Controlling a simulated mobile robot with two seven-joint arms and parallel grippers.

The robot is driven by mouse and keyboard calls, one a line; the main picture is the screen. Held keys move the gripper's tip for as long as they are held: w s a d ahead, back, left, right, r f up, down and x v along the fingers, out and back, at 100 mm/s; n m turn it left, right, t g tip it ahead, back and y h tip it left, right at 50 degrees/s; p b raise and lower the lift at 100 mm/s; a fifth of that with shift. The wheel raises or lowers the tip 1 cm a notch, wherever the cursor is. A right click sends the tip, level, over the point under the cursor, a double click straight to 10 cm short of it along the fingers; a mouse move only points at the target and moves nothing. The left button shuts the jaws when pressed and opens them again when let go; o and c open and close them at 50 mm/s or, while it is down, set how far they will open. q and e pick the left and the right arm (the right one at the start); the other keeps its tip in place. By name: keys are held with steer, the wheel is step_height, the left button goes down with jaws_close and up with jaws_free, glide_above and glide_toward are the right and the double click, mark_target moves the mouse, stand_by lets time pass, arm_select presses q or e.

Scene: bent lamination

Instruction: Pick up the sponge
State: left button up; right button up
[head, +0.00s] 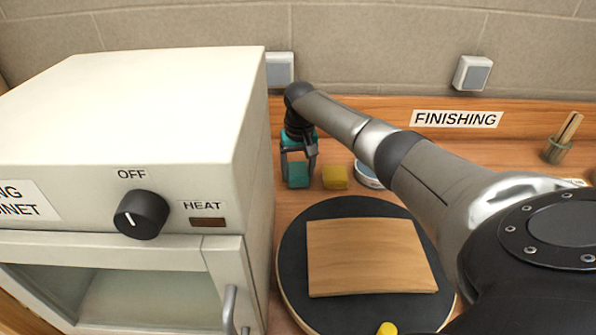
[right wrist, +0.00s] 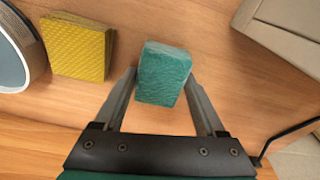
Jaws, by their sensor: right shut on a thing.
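A teal sponge (head: 298,179) with a textured face stands on the wooden bench just right of the white cabinet. My right gripper (head: 299,165) is over it, pointing down, with a finger on either side. In the right wrist view the teal sponge (right wrist: 163,74) sits between the fingertips of my right gripper (right wrist: 161,82), which is shut on it. I cannot tell whether it is clear of the bench. A yellow textured block (head: 335,177), also sponge-like, lies to the right of it; it also shows in the right wrist view (right wrist: 77,47). My left gripper is not in view.
The white heating cabinet (head: 150,110) rises close on the left. A round dish (head: 368,175) is partly hidden behind my arm. A dark turntable (head: 365,208) holds a wooden sheet (head: 370,257). A brush pot (head: 557,150) stands far right.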

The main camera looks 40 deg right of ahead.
mark_target(298, 169)
step_height(298, 169, up, 20)
steer(key=p, duration=0.3)
steer(key=shift+f, duration=0.1)
